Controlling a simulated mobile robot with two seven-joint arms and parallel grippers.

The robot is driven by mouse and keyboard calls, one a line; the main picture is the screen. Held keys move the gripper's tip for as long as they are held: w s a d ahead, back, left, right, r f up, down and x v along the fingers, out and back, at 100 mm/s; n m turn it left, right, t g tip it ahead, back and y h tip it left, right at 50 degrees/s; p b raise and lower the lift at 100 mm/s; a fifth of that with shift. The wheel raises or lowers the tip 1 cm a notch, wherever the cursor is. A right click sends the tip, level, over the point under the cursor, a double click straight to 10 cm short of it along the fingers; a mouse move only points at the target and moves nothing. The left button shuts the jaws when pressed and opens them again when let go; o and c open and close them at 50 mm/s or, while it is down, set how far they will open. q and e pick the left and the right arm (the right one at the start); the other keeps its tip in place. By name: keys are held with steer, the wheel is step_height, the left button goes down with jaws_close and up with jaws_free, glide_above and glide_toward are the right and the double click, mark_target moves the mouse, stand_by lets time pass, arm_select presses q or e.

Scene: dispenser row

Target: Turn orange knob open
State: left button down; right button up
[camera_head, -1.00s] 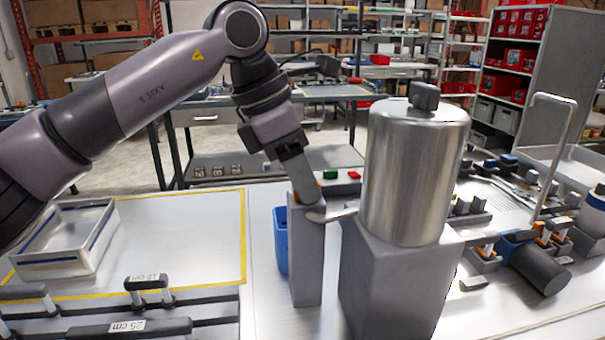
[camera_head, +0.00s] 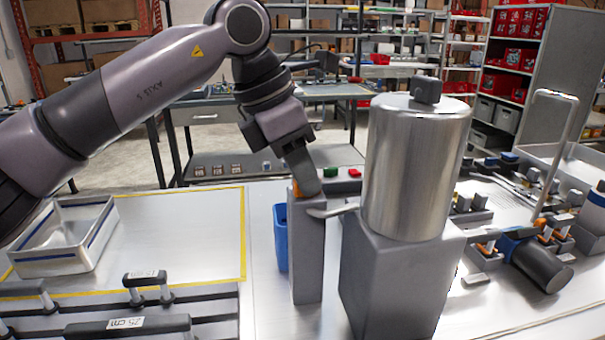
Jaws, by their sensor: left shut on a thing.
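A silver cylinder dispenser (camera_head: 416,170) with a dark lid knob stands on a grey block (camera_head: 400,275). A narrow grey post (camera_head: 307,250) stands to its left, with a metal spout or lever (camera_head: 333,210) at its top between post and cylinder. My left gripper (camera_head: 304,180) comes down from above onto the top of the post. It is shut on the orange knob (camera_head: 297,191), of which only a small orange part shows at the fingers' left side. The fingers hide the rest, so I cannot tell the knob's exact angle. My right gripper is out of view.
A blue container (camera_head: 281,238) stands just behind the post. A grey tray (camera_head: 65,250) and black-handled bars (camera_head: 130,325) are at left, beside a clear yellow-edged area (camera_head: 180,235). Valve-like fittings (camera_head: 540,265) crowd the right side.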

arm_select(q)
steer(key=n+t+b, duration=0.1)
steer(key=n+b, duration=0.1)
steer(key=n, duration=0.1)
steer(key=shift+s+y, duration=0.1)
steer(key=shift+y, duration=0.2)
steer(key=shift+d+n+t+y+b, duration=0.1)
steer(key=shift+n+t+y+b, duration=0.3)
steer(key=shift+n, duration=0.7)
steer(key=shift+n+t+b, duration=0.3)
steer(key=shift+n+b, duration=0.05)
steer(key=shift+n, duration=0.55)
steer(key=n, duration=0.1)
steer(key=n+y+b, duration=0.1)
steer(key=n, duration=0.1)
steer(key=shift+s+d+n+t+y, duration=0.1)
steer(key=shift+n+t+y, duration=0.2)
steer(key=n+y, duration=0.1)
steer(key=n, duration=0.1)
steer(key=shift+r+n+b, duration=0.1)
steer(key=shift+n+b, duration=0.2)
steer(key=shift+d+n+y, duration=0.15)
steer(key=shift+n+y, duration=0.45)
steer(key=shift+n, duration=1)
steer(key=c, duration=1.1)
jaws_free()
